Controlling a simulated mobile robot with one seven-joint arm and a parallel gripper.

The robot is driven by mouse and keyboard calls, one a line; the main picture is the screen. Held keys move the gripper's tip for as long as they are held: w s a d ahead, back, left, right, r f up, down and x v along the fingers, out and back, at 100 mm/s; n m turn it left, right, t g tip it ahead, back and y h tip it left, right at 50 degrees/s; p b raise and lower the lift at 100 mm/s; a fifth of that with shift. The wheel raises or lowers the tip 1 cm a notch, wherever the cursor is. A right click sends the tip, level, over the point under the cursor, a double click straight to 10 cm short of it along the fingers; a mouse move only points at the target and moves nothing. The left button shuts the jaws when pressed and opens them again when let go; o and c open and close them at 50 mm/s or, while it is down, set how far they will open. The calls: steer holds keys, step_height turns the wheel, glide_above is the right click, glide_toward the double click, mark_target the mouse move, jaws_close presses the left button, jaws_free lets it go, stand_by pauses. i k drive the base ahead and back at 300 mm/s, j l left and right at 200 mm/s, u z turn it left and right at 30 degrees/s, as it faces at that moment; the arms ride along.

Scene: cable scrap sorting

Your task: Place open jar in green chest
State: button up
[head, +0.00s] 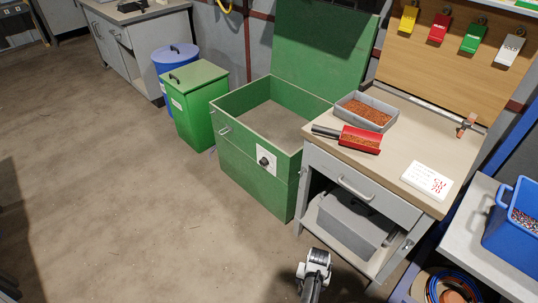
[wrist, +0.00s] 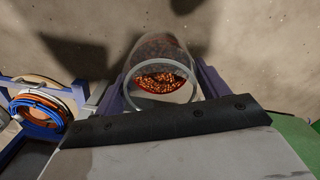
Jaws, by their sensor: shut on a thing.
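A clear open jar (wrist: 163,48) with copper-coloured granules inside shows in the wrist view, its round mouth towards the camera. My gripper (wrist: 162,84) is shut on it, with a purple finger on each side. The green chest (head: 240,165) stands mid-floor in the head view with its lid (head: 318,45) raised; its visible inside is bare. In the head view, part of my arm shows at the bottom, in front of the workbench and right of the chest; the jar cannot be made out there.
The workbench (head: 410,150) adjoins the chest on the right, bearing a grey tray (head: 345,99) of granules, a red scoop (head: 362,139) and a white card (head: 427,180). A green bin (head: 195,105) and a blue bin (head: 172,58) stand left of the chest. Floor in front is clear.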

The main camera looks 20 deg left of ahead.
mark_target(273, 141)
steer(key=i+j+u, duration=0.1)
steer(key=i+j, duration=0.4)
steer(key=j, duration=0.25)
steer(key=i+j+u, duration=0.1)
steer(key=i+j, duration=0.45)
steer(key=j, duration=0.1)
